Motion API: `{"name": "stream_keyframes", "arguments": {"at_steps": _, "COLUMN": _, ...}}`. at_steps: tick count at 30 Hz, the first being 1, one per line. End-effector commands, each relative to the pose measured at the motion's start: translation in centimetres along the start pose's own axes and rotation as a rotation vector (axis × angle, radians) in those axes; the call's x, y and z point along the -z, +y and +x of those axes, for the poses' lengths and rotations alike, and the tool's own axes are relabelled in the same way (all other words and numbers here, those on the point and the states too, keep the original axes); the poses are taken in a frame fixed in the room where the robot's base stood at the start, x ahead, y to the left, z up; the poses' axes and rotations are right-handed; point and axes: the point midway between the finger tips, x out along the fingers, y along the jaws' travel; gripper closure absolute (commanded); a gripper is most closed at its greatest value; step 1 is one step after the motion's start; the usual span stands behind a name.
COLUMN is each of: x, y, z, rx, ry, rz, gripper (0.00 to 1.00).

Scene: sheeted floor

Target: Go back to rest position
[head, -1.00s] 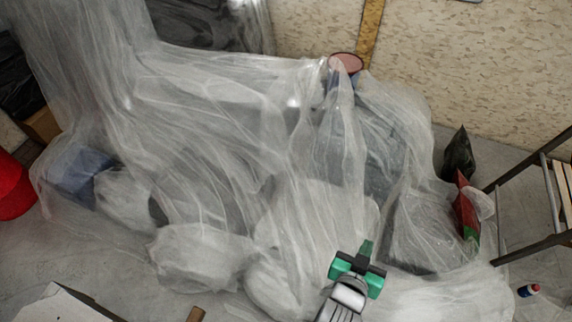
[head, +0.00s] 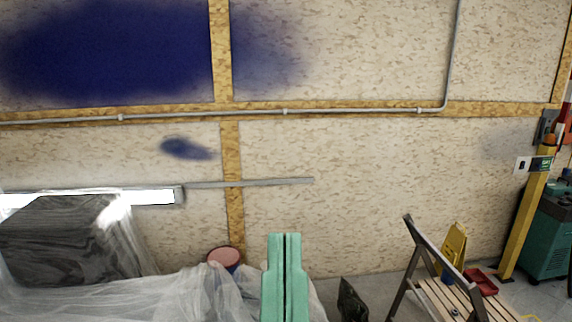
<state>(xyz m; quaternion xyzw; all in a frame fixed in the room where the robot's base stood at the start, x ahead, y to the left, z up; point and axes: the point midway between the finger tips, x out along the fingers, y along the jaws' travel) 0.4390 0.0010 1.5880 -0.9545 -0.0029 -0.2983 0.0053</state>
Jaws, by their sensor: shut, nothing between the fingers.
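My gripper (head: 285,236) shows at the bottom centre of the head view, pointing up. Its two green fingers lie side by side with only a thin dark line between them, and nothing is held. It appears in front of the pale wall and the edge of the plastic sheeting (head: 185,290). The rest of my arm is below the picture and hidden.
A bucket with a reddish top (head: 224,257) stands left of my gripper. A wooden step ladder (head: 440,290) stands at the lower right, with a yellow sign (head: 454,250) and red tray (head: 481,281) near it. A yellow post (head: 527,220) and green machine (head: 549,240) are far right.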

Motion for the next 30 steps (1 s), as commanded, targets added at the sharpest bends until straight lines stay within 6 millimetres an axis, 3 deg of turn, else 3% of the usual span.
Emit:
{"name": "stream_keyframes", "arguments": {"at_steps": 1, "x": 4.5, "y": -0.1, "z": 3.1, "rx": 0.001, "ry": -0.001, "rz": 0.001, "gripper": 1.0}}
{"name": "stream_keyframes", "arguments": {"at_steps": 3, "x": 7.4, "y": -0.1, "z": 5.2, "rx": 0.002, "ry": -0.001, "rz": 0.003, "gripper": 1.0}}
{"name": "stream_keyframes", "arguments": {"at_steps": 6, "x": 11.0, "y": -0.2, "z": 7.7, "rx": 0.004, "ry": -0.002, "rz": 0.006, "gripper": 1.0}}
{"name": "stream_keyframes", "arguments": {"at_steps": 10, "x": 14.1, "y": -0.3, "z": 9.8, "rx": 0.006, "ry": -0.003, "rz": 0.009, "gripper": 1.0}}
{"name": "stream_keyframes", "arguments": {"at_steps": 14, "x": 15.1, "y": -0.4, "z": 10.6, "rx": 0.007, "ry": -0.004, "rz": 0.01, "gripper": 1.0}}
{"name": "stream_keyframes", "arguments": {"at_steps": 30, "x": 14.9, "y": -0.4, "z": 10.4, "rx": 0.007, "ry": -0.004, "rz": 0.01, "gripper": 1.0}}
